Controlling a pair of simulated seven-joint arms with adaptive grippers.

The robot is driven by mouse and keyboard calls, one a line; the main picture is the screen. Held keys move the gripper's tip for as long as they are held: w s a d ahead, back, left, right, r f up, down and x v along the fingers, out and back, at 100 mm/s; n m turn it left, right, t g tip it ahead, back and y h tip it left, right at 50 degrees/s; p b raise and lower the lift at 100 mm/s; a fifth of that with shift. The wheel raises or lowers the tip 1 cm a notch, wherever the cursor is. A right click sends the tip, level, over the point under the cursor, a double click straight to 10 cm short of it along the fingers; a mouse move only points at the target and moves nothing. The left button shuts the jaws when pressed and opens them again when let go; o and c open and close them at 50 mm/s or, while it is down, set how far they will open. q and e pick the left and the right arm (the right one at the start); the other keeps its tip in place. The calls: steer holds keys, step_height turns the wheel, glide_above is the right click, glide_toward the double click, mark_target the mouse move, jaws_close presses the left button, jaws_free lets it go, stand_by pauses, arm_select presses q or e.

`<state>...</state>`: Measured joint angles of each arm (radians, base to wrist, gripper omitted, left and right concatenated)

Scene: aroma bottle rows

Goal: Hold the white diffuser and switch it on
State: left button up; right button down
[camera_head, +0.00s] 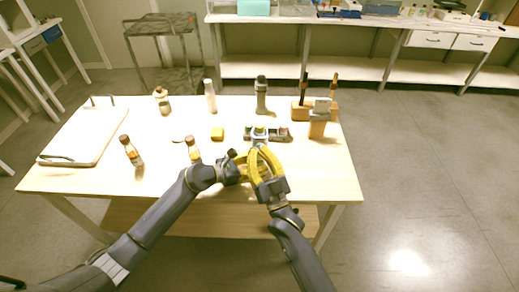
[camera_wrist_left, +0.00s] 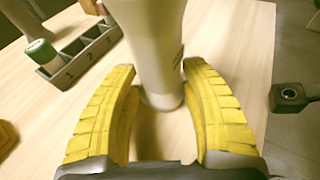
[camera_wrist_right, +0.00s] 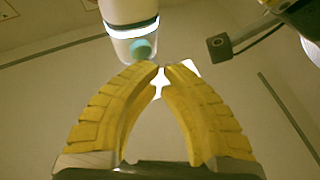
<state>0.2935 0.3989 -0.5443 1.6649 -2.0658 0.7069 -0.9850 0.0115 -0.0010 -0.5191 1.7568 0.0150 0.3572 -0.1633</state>
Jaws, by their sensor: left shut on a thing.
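The white diffuser (camera_wrist_left: 158,45) stands between the two yellow fingers of my left gripper (camera_wrist_left: 158,72), which is shut on it. Its pale body runs out of the top of the left wrist view. In the right wrist view the diffuser (camera_wrist_right: 128,14) is at the top, with a round teal button (camera_wrist_right: 141,48) at its end. My right gripper (camera_wrist_right: 164,69) is empty, with its tips together just below the button and apart from it. In the head view my left gripper (camera_head: 245,168) and right gripper (camera_head: 262,153) overlap near the table's front edge and largely hide the diffuser.
A grey numbered rack (camera_wrist_left: 82,50) holds a green-capped bottle (camera_wrist_left: 41,52) close by. Several bottles, such as one with a brown cap (camera_head: 131,151), stand on the table. A yellow block (camera_head: 217,134), a pale tray (camera_head: 78,138) and wooden holders (camera_head: 318,126) are there too.

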arm_select(q)
steer(key=shift+s+f, duration=0.1)
steer(key=shift+f, duration=0.05)
arm_select(e)
steer(key=shift+s, duration=0.1)
steer(key=shift+s+d, duration=0.2)
steer(key=shift+s, duration=2.7)
arm_select(q)
steer(key=o, duration=0.9)
steer(key=shift+o, duration=0.2)
